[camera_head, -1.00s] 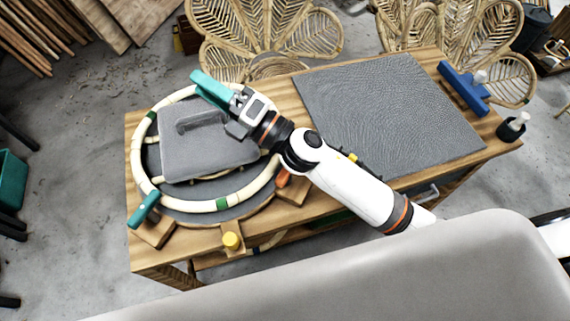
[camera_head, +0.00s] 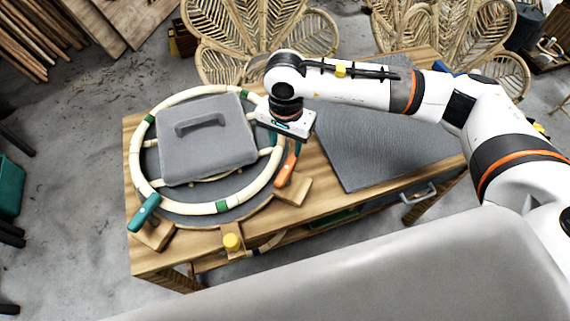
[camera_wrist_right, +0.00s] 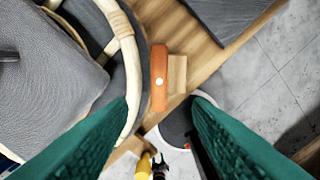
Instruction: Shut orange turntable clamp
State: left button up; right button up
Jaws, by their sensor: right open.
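The orange clamp (camera_head: 286,170) sits on a wooden block at the right side of the round turntable (camera_head: 235,213). Its lever lies beside the pale rattan ring (camera_head: 183,205), not across it. In the right wrist view the orange clamp (camera_wrist_right: 159,78) is upright in the picture, between the ring and its block, ahead of the fingertips. My right gripper (camera_head: 284,137) points down just behind the orange clamp in the head view. Its teal fingers (camera_wrist_right: 160,106) are apart with nothing between them, and mostly hidden in the head view. My left gripper is not in view.
A grey pad with a handle (camera_head: 208,140) lies inside the ring. A dark textured mat (camera_head: 365,150) covers the table's right part, under my right arm.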

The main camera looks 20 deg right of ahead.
aim_at(285, 170)
notch_tip(285, 170, down, 9)
jog(key=p, duration=0.3)
jog(key=shift+a, duration=0.1)
jog(key=shift+f, duration=0.8)
